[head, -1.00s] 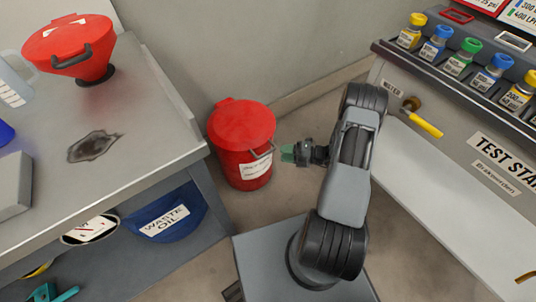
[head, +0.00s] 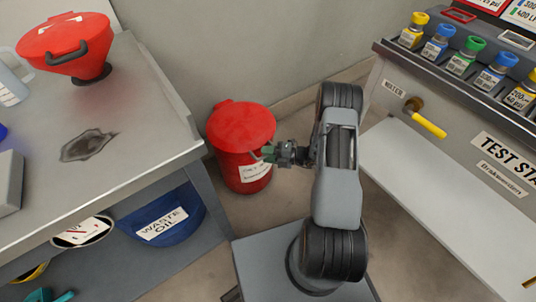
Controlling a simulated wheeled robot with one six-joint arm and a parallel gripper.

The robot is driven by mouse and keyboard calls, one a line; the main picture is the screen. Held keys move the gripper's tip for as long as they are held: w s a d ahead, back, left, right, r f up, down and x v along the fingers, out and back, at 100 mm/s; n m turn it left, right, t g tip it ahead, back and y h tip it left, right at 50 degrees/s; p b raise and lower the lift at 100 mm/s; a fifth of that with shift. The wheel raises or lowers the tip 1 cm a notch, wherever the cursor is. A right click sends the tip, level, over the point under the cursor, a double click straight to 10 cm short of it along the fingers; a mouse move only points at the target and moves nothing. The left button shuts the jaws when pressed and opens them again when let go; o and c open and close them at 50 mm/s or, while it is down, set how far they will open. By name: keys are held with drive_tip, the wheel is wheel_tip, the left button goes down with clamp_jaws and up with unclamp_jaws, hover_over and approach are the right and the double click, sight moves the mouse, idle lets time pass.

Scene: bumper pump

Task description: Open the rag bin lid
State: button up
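The rag bin (head: 238,172) is a red round can with a white label, standing on the floor between the workbench and the test stand. Its red lid (head: 240,124) lies flat and closed on top. A grey handle (head: 257,155) sticks out at the lid's front right edge. My gripper (head: 268,152) is at this handle, with its greenish fingertips over the handle's right part. The fingers hide that part, and I cannot tell whether they are closed on it.
The grey workbench (head: 160,150) stands left of the bin, with a red funnel (head: 66,45) on it and a blue waste oil container (head: 165,218) below. The test stand (head: 430,170), with a yellow-handled valve (head: 428,124), is at the right. The wall is close behind the bin.

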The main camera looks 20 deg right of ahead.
clamp_jaws()
wheel_tip(320, 180, up, 5)
drive_tip(key=p, duration=0.4)
drive_tip(key=shift+w, duration=0.15)
drive_tip(key=shift+f, duration=0.15)
drive_tip(key=shift+o, duration=0.8)
unclamp_jaws()
drive_tip(key=p+v, duration=0.2)
drive_tip(key=v, duration=1.1)
drive_tip(key=shift+s+d+p, duration=0.25)
drive_tip(key=shift+d+p, duration=0.05)
drive_tip(key=shift+p, duration=0.1)
